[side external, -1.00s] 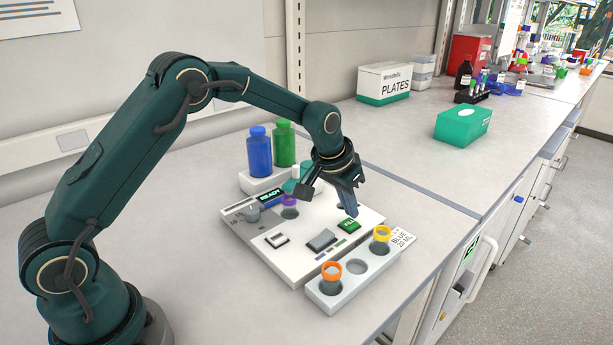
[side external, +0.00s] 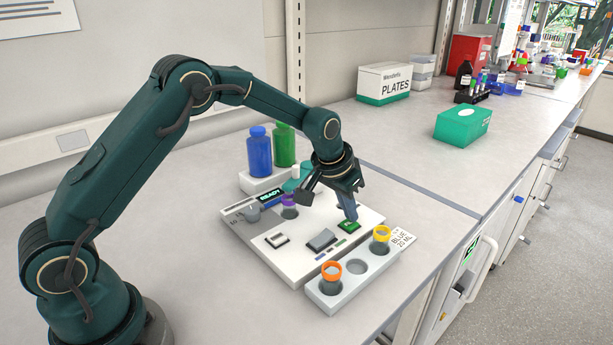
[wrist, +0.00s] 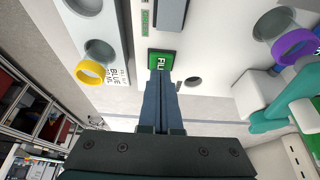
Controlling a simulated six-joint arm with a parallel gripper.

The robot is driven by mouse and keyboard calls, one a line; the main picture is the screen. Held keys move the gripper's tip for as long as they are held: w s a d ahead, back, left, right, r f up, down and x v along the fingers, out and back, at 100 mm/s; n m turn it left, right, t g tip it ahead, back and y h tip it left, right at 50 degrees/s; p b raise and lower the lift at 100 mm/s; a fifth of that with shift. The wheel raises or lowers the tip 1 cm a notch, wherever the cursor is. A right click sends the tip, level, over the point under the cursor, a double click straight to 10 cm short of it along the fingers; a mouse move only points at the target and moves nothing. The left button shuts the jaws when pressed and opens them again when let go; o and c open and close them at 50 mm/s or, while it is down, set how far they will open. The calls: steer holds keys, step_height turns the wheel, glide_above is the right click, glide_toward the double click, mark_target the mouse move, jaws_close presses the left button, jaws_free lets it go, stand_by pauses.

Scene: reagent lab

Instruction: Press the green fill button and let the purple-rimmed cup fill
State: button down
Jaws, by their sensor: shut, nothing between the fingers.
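The green fill button (side external: 348,226) sits on the right part of the white dispenser panel (side external: 290,262). My gripper (side external: 351,218) is shut and empty, pointing down with its fingertips at the button. In the wrist view the shut fingertips (wrist: 161,78) overlap the lower part of the green button (wrist: 164,60); whether they touch or press it I cannot tell. The purple-rimmed cup (side external: 289,202) stands in the dispenser at the teal spout; its purple rim shows at the right in the wrist view (wrist: 296,46). A small display reads READY (side external: 268,196).
A white rack (side external: 330,304) with an orange-rimmed cup (side external: 331,270) and a yellow-rimmed cup (side external: 381,234) stands in front of the panel. Blue (side external: 259,152) and green (side external: 284,146) bottles stand behind. A label reads BLUE 20 ML (side external: 402,240).

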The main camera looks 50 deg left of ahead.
steer(key=shift+f, duration=0.5)
steer(key=shift+r, duration=3.55)
step_height(320, 180, up, 3)
step_height(320, 180, up, 6)
steer(key=t, duration=0.2)
glide_above(348, 223)
steer(key=s, duration=0.2)
steer(key=s+r, duration=0.5)
steer(key=s, duration=0.5)
steer(key=s+f, duration=0.4)
steer(key=s, duration=0.4)
steer(key=s+f+g, duration=0.1)
steer(key=s+f, duration=0.3)
steer(key=s, duration=0.4)
steer(key=shift+d+f, duration=0.2)
steer(key=shift+d, duration=0.1)
